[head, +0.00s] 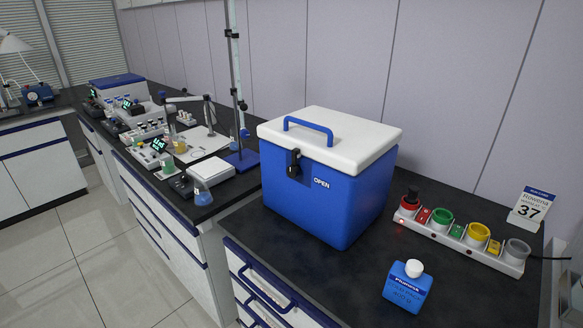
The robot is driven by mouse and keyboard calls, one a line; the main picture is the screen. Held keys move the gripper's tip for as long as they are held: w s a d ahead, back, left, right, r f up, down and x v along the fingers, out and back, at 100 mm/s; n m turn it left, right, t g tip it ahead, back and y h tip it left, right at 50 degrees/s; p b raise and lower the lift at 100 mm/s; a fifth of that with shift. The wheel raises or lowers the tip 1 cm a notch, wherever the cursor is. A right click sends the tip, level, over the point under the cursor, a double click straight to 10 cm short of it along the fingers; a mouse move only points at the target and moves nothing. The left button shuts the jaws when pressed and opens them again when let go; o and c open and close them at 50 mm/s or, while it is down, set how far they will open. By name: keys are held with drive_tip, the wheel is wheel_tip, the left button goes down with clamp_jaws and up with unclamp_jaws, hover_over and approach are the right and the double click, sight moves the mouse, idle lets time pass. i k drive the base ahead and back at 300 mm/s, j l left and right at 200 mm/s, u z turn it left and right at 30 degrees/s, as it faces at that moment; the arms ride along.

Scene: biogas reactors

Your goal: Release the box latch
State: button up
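A blue cool box (318,195) with a white lid (340,138) stands on the dark bench top in the head view. The lid is down and has a blue handle (308,126) on top. A black latch (294,163) sits on the front face, across the seam between lid and body, left of the word "OPEN". The latch is small in the picture, and I cannot tell whether it is fastened. My gripper is not in view.
Right of the box are a white strip with coloured round holders (465,237), a blue bottle with a white cap (408,287) and a "37" sign (529,208). A flask (202,193) and lab equipment stand on the left bench. Bare bench top (300,270) lies before the box.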

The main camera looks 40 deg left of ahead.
sight(293, 170)
drive_tip(key=j+u, duration=0.15)
drive_tip(key=j, duration=0.3)
drive_tip(key=i+j+u, duration=0.15)
drive_tip(key=j, duration=0.35)
drive_tip(key=i+j+u, duration=0.15)
drive_tip(key=j, duration=0.3)
drive_tip(key=i+j+u, duration=0.15)
drive_tip(key=j, duration=0.3)
drive_tip(key=i+j+u, duration=0.15)
drive_tip(key=j, duration=0.25)
drive_tip(key=i+j+u, duration=0.15)
drive_tip(key=j, duration=0.25)
drive_tip(key=i+j+u, duration=0.15)
drive_tip(key=j, duration=0.25)
drive_tip(key=i, duration=0.05)
